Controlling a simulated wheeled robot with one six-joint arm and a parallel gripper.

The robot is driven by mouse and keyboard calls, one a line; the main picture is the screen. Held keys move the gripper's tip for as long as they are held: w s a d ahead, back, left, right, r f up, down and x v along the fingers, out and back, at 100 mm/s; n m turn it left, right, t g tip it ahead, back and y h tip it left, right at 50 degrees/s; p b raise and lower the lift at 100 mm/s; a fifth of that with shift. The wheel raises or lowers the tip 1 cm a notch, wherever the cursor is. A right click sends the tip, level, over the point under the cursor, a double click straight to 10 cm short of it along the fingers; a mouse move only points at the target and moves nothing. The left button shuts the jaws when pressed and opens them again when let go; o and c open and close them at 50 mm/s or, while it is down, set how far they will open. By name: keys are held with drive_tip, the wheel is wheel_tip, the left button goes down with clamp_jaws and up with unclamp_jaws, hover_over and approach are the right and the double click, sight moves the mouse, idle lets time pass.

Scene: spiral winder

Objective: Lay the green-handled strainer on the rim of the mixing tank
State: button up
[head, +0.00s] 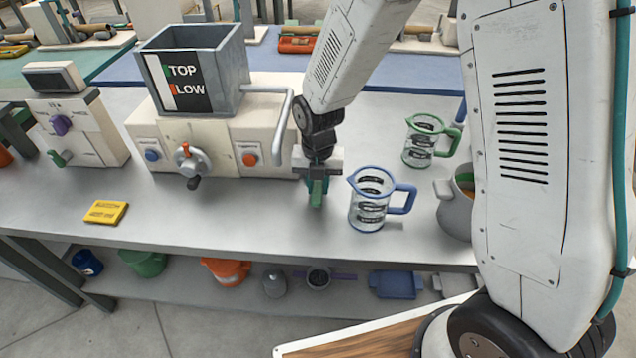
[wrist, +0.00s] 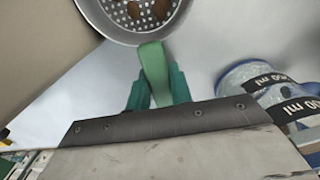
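My gripper (head: 318,184) is over the front of the bench, between the cream machine and the blue-handled jug. In the wrist view its teal fingers (wrist: 158,88) are closed on the green handle of the strainer (wrist: 152,62). The strainer's round metal bowl (wrist: 112,32), perforated and with brown bits in it, extends beyond the fingers and is cut off by the top edge. In the head view the green handle (head: 316,196) shows at the fingers; the bowl is hidden.
A blue-handled jug (head: 368,205) stands close right of my gripper. A green-handled jug (head: 418,148) and a grey pot (head: 456,215) stand farther right. The cream machine (head: 270,100) has a bent pipe (head: 283,125) near my arm. A yellow block (head: 106,212) lies left; the bench front is mostly clear.

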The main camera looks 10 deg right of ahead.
drive_tip(key=o, duration=0.4)
wheel_tip(320, 180, up, 12)
drive_tip(key=shift+r, duration=0.15)
